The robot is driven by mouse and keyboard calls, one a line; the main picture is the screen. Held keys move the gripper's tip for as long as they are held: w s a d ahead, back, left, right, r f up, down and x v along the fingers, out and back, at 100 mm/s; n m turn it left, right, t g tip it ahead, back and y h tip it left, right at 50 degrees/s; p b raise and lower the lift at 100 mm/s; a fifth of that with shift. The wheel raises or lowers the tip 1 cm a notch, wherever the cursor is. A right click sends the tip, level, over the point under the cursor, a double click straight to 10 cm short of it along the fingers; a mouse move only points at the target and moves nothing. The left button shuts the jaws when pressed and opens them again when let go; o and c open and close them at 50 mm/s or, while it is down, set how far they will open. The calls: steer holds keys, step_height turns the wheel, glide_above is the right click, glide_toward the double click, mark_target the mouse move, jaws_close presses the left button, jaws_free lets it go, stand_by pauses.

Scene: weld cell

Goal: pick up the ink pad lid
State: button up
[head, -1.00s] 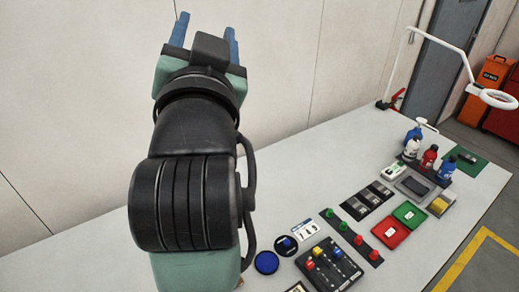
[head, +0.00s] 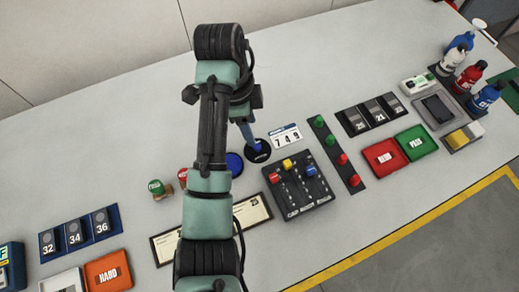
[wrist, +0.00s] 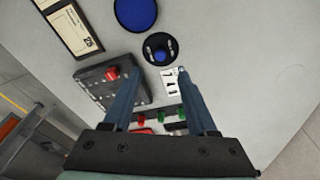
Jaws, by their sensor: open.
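A round black disc with a blue knob and white markings (head: 264,156) lies on the table; it looks like the ink pad lid. It also shows in the wrist view (wrist: 149,53), just beyond the fingertips. A flat round blue disc (head: 235,163), apparently the ink pad, lies beside it and shows at the top of the wrist view (wrist: 135,12). My gripper (wrist: 156,72) is open and empty, its blue fingers pointing down above the table, apart from the lid. In the head view my arm hides most of the gripper; one finger (head: 248,132) shows close to the lid.
A number card (head: 286,137) and a black slider box (head: 300,183) stand close to the lid. A strip of green and red knobs (head: 335,155), red and green trays (head: 384,157), and several bottles (head: 470,75) are to the right. The table behind is clear.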

mark_target(257, 146)
steer(key=f, duration=0.1)
steer(key=f+b, duration=0.2)
steer(key=f, duration=0.1)
steer(key=shift+d, duration=0.35)
steer(key=shift+d+f+b, duration=0.15)
steer(key=shift+d+f, duration=0.05)
steer(key=shift+f, duration=1)
steer(key=shift+d+f+b, duration=0.15)
steer(key=shift+f, duration=1)
jaws_close()
